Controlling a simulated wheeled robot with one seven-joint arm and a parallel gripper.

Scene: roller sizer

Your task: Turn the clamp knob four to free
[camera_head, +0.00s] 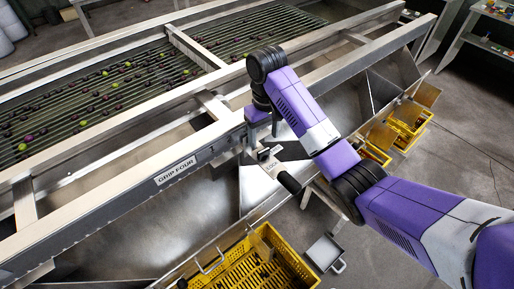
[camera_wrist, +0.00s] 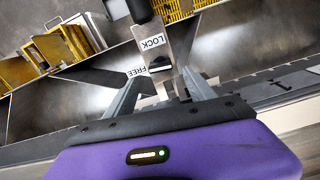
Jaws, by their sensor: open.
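The knob's exact setting is unclear.
A roller bed (camera_head: 110,95) with scattered purple and green fruit lies behind the rail. Yellow crates (camera_head: 240,275) stand below the front chutes, with others (camera_head: 405,128) at the right. A grey dustpan-like tray (camera_head: 323,252) lies on the floor.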

